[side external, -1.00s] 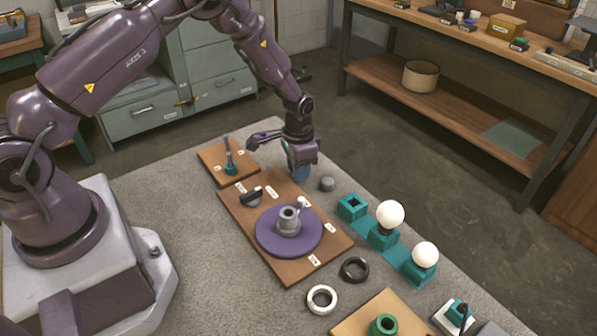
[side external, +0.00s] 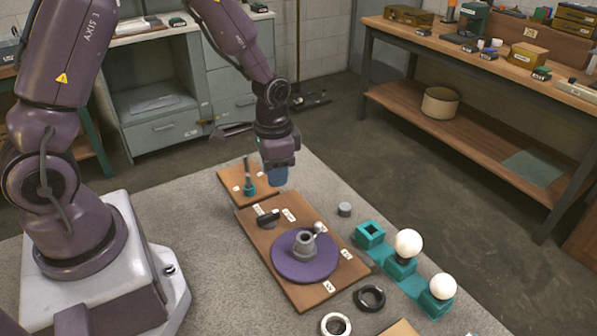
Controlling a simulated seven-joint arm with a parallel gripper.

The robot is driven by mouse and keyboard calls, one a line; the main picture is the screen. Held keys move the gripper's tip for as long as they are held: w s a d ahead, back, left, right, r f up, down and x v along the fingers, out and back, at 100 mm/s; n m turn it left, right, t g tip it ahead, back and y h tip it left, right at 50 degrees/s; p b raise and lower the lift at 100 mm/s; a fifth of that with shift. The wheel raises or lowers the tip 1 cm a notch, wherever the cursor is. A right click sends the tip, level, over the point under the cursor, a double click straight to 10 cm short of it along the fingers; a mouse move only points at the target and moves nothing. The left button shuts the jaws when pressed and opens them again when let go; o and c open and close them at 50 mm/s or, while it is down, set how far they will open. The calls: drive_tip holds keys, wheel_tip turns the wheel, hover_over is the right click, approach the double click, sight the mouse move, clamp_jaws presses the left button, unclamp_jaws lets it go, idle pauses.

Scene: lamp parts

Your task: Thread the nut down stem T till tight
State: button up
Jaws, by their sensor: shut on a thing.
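My gripper (side external: 277,174) hangs pointing down above the back of the large brown board (side external: 318,293), near the small board. A blue part shows at its lower end; I cannot tell whether it is the fingers or a held piece. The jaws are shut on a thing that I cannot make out. A thin dark upright stem in a teal base (side external: 248,187) stands on the small board, left of the gripper. A grey hub (side external: 304,244) with a ball-ended lever stands on a purple disc (side external: 293,268). I cannot read which stem is T, and cannot identify the nut.
A dark knob (side external: 268,217) lies on the large board. To the right are a small grey cylinder (side external: 345,209), a teal square socket (side external: 370,234), two white bulbs (side external: 408,243) in teal holders, a black ring (side external: 369,298) and a white ring (side external: 336,325).

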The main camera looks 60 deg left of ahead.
drive_tip(key=s+a+r, duration=0.1)
drive_tip(key=s, duration=0.2)
drive_tip(key=n, duration=0.3)
hover_over(248, 177)
drive_tip(key=shift+a, duration=0.3)
drive_tip(key=shift+f, duration=0.1)
drive_tip(key=shift+d+f, duration=0.1)
drive_tip(key=shift+f, duration=2.15)
drive_tip(key=shift+f, duration=1.8)
drive_tip(key=shift+f, duration=0.15)
drive_tip(key=shift+c, duration=0.3)
